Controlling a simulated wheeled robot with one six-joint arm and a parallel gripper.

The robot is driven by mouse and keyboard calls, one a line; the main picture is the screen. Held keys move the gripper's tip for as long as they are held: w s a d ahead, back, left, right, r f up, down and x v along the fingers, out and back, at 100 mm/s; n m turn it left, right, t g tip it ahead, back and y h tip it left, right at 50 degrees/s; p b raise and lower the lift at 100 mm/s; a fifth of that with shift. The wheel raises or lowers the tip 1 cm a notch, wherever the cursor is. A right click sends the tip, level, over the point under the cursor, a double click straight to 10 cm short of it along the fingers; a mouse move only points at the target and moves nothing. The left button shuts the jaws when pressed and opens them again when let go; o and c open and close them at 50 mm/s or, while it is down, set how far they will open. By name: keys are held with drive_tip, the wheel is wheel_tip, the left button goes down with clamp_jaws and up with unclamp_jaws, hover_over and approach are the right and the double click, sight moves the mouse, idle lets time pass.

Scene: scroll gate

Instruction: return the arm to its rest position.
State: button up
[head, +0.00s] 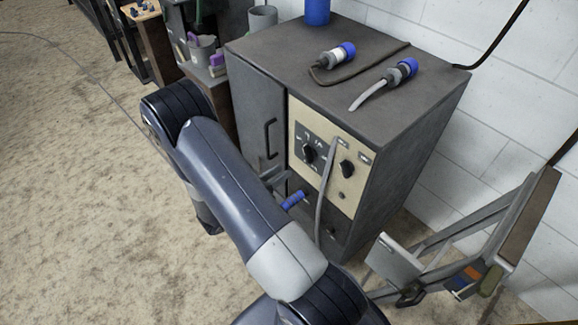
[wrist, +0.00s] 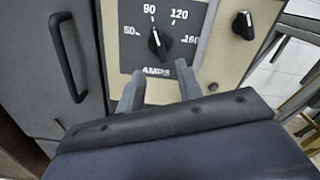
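My arm reaches out over the floor toward the grey cabinet (head: 385,125) in the head view. My gripper shows in the wrist view (wrist: 158,88), its two grey fingers apart with nothing between them. The fingers point at the dial panel (wrist: 115,12), just below the black AMPS knob (wrist: 158,43). I cannot tell the exact gap between the fingertips and the panel. In the head view the gripper is mostly hidden behind my arm.
The cabinet has a door handle (wrist: 63,55) and a second knob (wrist: 244,25). Two blue plugs lie on top.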

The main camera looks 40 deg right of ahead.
sight(305, 156)
drive_tip(key=shift+a, duration=0.65)
drive_tip(key=shift+d, duration=0.1)
drive_tip(key=d, duration=1)
drive_tip(key=shift+w+d, duration=0.3)
drive_tip(key=shift+w, duration=0.1)
drive_tip(key=shift+a, duration=0.1)
